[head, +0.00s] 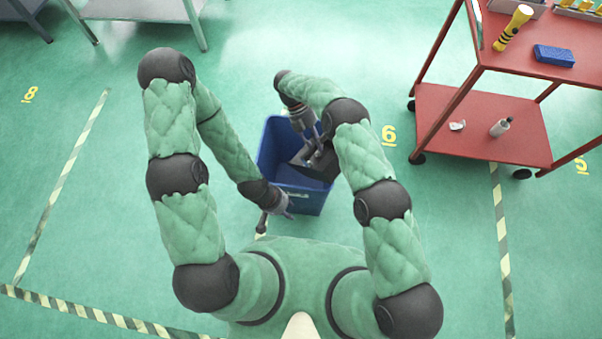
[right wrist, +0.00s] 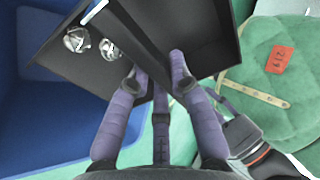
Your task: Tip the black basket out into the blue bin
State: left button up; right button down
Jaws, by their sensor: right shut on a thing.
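The blue bin (head: 276,148) stands on the floor in front of me, open at the top. My right gripper (head: 319,143) is over the bin's right part, shut on the black basket (head: 308,160). In the right wrist view my right gripper (right wrist: 157,78) pinches the upright middle wall of the black basket (right wrist: 205,40). Two shiny metal castings (right wrist: 104,48) lie in its left compartment. The visible part of its right compartment looks empty. The blue bin (right wrist: 45,110) shows below and left there. My left gripper (head: 280,205) is at the bin's near left edge; its fingers are too small to read.
A red cart (head: 480,120) stands at the right with a torch (head: 513,28), a blue box (head: 554,55) and small items. A grey table (head: 140,10) is at the back left. The green floor around the bin is mostly clear, with striped tape lines.

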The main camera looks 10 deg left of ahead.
jog(key=shift+w+r, duration=0.2)
jog(key=shift+r, duration=0.35)
notch_tip(320, 180, up, 2)
jog(key=shift+s+r+p, duration=0.1)
jog(key=shift+r+p, duration=0.15)
jog(key=shift+p, duration=0.25)
notch_tip(320, 180, down, 3)
jog(key=shift+f+b, duration=0.15)
jog(key=shift+b, duration=0.35)
jog(key=shift+r, duration=0.35)
notch_tip(320, 180, up, 3)
jog(key=shift+f+p, duration=0.2)
jog(key=shift+p, duration=0.3)
notch_tip(320, 180, down, 3)
jog(key=shift+f+b, duration=0.15)
jog(key=shift+b, duration=0.35)
